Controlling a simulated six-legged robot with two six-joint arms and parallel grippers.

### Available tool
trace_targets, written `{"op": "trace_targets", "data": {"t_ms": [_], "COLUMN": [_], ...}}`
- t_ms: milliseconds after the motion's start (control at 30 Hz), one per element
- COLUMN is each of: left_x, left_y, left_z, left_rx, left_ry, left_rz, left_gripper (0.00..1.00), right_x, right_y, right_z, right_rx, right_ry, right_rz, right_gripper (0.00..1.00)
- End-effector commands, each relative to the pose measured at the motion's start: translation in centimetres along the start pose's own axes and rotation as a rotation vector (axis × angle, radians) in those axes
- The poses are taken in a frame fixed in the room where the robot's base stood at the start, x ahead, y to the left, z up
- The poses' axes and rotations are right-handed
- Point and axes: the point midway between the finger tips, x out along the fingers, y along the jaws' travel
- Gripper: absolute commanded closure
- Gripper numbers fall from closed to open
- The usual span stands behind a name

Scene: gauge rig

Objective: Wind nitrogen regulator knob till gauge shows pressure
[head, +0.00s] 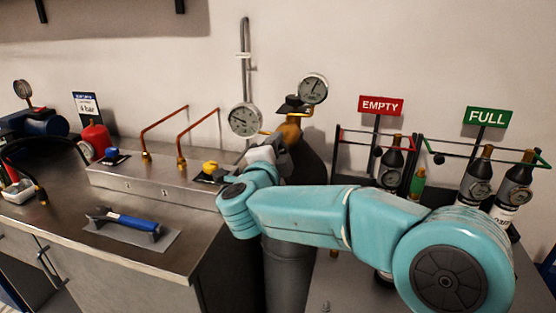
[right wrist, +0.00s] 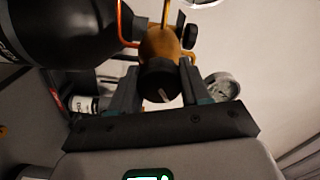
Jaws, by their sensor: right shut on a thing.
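The brass regulator (head: 289,131) sits on top of a dark gas cylinder (head: 306,165) against the wall. One round white-faced gauge (head: 243,119) hangs at its left and another gauge (head: 313,88) stands above it; their scales are too small to read. In the right wrist view, the black regulator knob (right wrist: 159,78), with a pale mark on its face, sits below the brass body (right wrist: 161,42). My right gripper (right wrist: 159,88) is shut on the knob, one finger on each side. In the head view the arm hides the knob. My left gripper is out of view.
A steel bench (head: 150,190) at left carries a blue-handled tool (head: 125,221), copper pipes (head: 183,136), a yellow knob (head: 211,167) and a red bottle (head: 96,138). At right, racks under EMPTY (head: 381,105) and FULL (head: 487,117) signs hold dark bottles (head: 393,160).

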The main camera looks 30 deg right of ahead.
Motion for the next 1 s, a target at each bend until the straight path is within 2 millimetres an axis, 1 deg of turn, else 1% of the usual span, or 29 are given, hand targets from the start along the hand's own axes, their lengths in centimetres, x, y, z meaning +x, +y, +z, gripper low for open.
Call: {"op": "trace_targets", "data": {"t_ms": [33, 200, 700, 733, 800, 1000], "left_x": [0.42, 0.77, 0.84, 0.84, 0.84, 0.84], "left_y": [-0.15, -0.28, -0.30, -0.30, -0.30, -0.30], "left_z": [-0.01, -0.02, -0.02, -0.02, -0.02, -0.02], "left_rx": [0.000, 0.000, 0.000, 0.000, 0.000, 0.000], "left_ry": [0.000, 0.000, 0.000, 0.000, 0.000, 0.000], "left_rz": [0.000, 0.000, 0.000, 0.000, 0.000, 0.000], "left_gripper": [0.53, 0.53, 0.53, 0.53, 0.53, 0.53], "right_x": [0.03, 0.03, 0.05, 0.05, 0.05, 0.03], "right_y": [0.13, 0.03, 0.01, 0.01, 0.02, 0.03], "right_z": [-0.15, -0.21, -0.25, -0.25, -0.21, -0.11], "right_rx": [0.019, 0.059, 0.072, 0.072, 0.072, 0.070], "right_ry": [0.006, 0.007, 0.007, 0.007, 0.006, 0.004], "right_rz": [-0.001, 0.000, 0.001, 0.001, 0.001, 0.001], "right_gripper": [0.84, 0.84, 0.84, 0.47, 0.29, 0.29]}}
